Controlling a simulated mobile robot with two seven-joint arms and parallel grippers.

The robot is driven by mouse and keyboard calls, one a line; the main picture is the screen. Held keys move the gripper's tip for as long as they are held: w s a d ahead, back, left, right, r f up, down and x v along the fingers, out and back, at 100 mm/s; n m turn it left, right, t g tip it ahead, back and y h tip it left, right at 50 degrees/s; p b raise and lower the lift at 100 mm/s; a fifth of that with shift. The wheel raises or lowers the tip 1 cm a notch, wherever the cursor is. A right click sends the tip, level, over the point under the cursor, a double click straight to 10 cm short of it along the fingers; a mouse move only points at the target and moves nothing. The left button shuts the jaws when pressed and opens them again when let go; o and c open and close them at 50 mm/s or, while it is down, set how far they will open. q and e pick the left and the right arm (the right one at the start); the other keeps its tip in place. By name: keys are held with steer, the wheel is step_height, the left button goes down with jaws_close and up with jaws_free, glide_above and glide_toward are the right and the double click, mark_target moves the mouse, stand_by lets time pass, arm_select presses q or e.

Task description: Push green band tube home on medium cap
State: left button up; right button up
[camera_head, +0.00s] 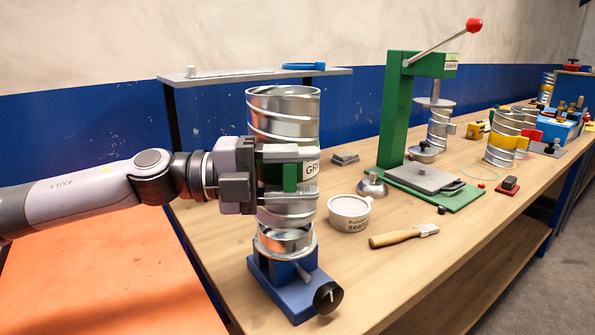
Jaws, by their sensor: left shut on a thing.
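A silver spiral duct tube (283,122) with a green band stands upright at the centre. Part of a white label on it shows letters of its colour name. My left gripper (290,176) reaches in from the left and is shut on the tube around the band. Below the tube, a metal cap (285,241) sits in a blue fixture (283,280) with a black knob. The tube's lower end is right over the cap; I cannot tell whether it is seated in it. Whether this is the medium cap is not readable. My right gripper is not in view.
A tub of sealant (349,213) and a wooden-handled brush (404,236) lie right of the fixture. A small domed metal cap (372,185) and a green press (396,120) with a red-knobbed lever stand behind. Another spiral tube (502,140) stands further right. A shelf (255,74) is behind the tube.

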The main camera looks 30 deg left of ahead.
arm_select(q)
steer(key=shift+f+b, duration=0.3)
steer(key=shift+f, duration=0.3)
stand_by(1.2)
steer(key=shift+f+b, duration=1.8)
steer(key=shift+f, duration=0.35)
steer(key=o, duration=1.4)
steer(key=shift+b+v, duration=3.55)
steer(key=shift+b, duration=0.35)
